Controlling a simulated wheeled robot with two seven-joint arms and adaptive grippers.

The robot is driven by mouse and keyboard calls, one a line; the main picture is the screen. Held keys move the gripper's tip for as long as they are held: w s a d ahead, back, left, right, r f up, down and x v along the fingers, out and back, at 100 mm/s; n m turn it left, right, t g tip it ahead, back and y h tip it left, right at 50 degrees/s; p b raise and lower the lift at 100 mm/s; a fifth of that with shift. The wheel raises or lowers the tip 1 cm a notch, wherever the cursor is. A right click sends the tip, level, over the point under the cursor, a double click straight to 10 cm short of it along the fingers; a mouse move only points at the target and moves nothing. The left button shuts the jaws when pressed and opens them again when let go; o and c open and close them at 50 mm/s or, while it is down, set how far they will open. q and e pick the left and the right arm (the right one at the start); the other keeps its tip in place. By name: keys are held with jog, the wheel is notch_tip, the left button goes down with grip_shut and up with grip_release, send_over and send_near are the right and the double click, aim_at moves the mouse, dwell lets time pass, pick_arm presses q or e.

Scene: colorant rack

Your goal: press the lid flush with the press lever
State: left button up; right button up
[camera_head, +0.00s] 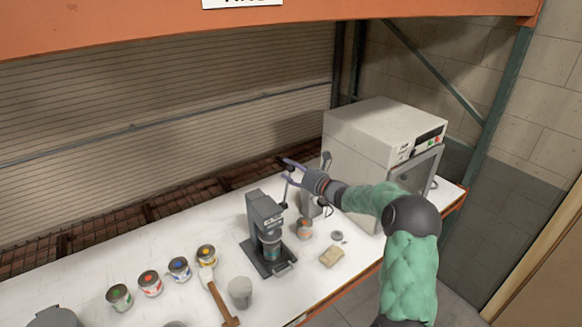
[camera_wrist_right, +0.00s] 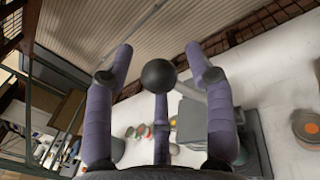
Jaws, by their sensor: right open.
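The grey press (camera_head: 264,212) stands on the white bench, with a can (camera_head: 271,246) on its base under the head. The can's lid is too small to make out, so I cannot tell how it sits. In the right wrist view the lever's black ball knob (camera_wrist_right: 158,73) is between my purple fingers, with a grey rod running down to the right. My right gripper (camera_head: 287,171) is open above and behind the press; it also shows in the wrist view (camera_wrist_right: 158,60). I cannot tell whether a finger touches the knob. My left gripper is out of view.
An orange-marked can (camera_head: 304,228), a small grey disc (camera_head: 337,236) and a tan sponge-like block (camera_head: 331,256) lie right of the press. A white oven-like box (camera_head: 362,140) stands behind my right arm. Several paint cans, a brush (camera_head: 218,300) and a grey cup (camera_head: 240,292) are to the left.

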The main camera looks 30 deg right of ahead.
jog(key=shift+w, duration=0.25)
jog(key=shift+a, duration=0.1)
grip_shut()
jog(key=shift+f, duration=0.1)
